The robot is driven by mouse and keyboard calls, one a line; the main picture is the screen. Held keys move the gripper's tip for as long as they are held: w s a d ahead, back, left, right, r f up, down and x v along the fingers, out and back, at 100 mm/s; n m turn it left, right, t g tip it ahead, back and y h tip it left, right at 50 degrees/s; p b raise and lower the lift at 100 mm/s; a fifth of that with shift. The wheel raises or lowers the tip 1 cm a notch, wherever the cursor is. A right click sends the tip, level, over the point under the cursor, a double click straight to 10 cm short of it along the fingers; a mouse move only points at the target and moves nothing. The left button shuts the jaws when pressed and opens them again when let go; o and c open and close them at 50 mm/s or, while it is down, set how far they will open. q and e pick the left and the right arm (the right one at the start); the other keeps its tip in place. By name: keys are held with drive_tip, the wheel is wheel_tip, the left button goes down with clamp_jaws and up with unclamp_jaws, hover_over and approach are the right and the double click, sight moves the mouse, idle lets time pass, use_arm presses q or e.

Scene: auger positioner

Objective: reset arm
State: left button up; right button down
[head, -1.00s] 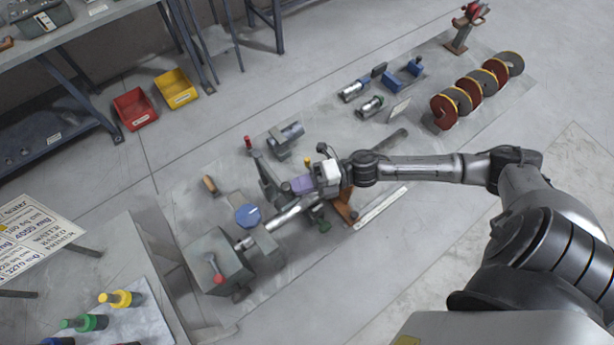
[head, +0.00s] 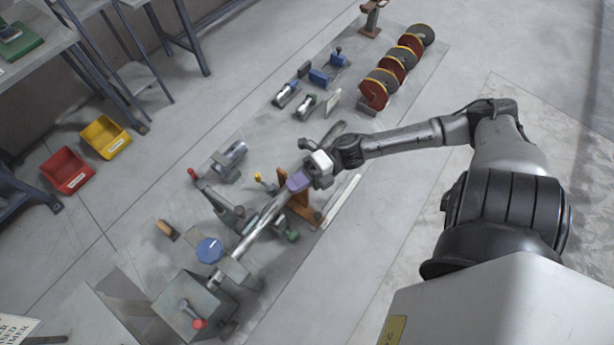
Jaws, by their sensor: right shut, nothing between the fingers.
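My right arm reaches in from the right, and its gripper (head: 297,181) is shut and empty, with purple at its fingers. It is over the upper end of a silver shaft (head: 256,226), by a brown bracket (head: 301,208); I cannot tell whether it touches either. A blue round knob (head: 209,250), a red-tipped lever (head: 195,176), a yellow knob (head: 258,177) and a green knob (head: 292,236) stand around the shaft. No part is labelled as the reset arm. My left gripper is out of view.
Several red and grey discs (head: 374,94) stand in a row on the same floor plate (head: 405,120), near small blue and silver fixtures (head: 320,77). Red (head: 67,171) and yellow (head: 106,137) bins lie at left beside a workbench. The floor at lower right of the plate is clear.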

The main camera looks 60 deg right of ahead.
drive_tip(key=v, duration=0.3)
drive_tip(key=shift+s+a, duration=0.1)
idle(0.3)
